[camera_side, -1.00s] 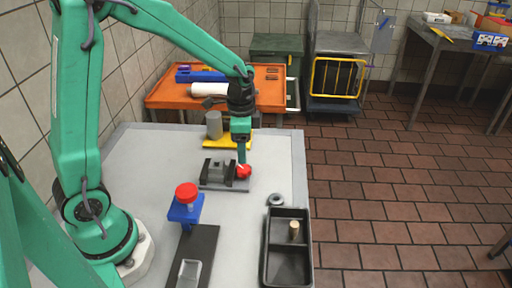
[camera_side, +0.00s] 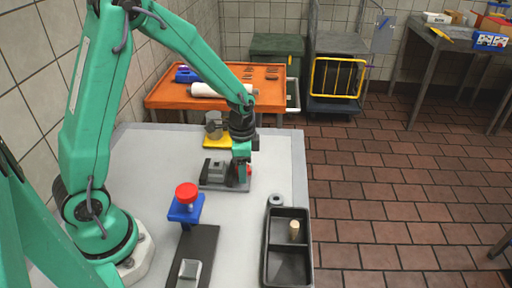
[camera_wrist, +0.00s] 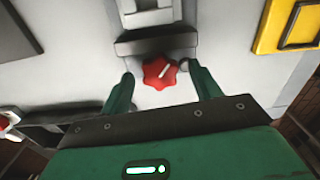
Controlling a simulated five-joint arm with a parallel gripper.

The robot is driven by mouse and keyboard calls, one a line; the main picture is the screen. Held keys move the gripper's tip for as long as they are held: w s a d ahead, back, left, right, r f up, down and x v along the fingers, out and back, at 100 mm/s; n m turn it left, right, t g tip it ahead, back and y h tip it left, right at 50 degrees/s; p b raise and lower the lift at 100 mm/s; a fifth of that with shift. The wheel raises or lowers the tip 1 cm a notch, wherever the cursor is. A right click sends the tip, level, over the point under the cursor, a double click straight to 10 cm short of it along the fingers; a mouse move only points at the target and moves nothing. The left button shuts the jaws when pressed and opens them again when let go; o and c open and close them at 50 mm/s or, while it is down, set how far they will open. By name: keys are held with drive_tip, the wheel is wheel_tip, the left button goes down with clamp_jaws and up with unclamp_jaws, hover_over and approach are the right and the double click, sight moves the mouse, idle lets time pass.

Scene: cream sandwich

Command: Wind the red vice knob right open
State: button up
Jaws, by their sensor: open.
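The grey vice (camera_side: 214,171) sits on the pale worktop, with its red knob (camera_side: 249,170) at its right end. In the side view the knob is partly hidden by my gripper (camera_side: 242,178). In the wrist view the red lobed knob (camera_wrist: 158,73) shows a white line pointing up and to the right. My gripper (camera_wrist: 163,82) is open, with one green finger on each side of the knob. A small gap seems to show on both sides; contact is hard to tell. The grey vice jaw (camera_wrist: 155,44) lies just beyond the knob.
A yellow stand (camera_side: 214,143) with a grey cylinder is behind the vice. A blue fixture (camera_side: 184,212) with a red top stands in front. Bare worktop (camera_side: 140,170) is at left.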

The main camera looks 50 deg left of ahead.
drive_tip(key=c, duration=1)
drive_tip(key=shift+n, duration=0.3)
drive_tip(key=shift+n, duration=1.7)
drive_tip(key=o, duration=1)
drive_tip(key=shift+r, duration=0.1)
drive_tip(key=shift+r, duration=3.95)
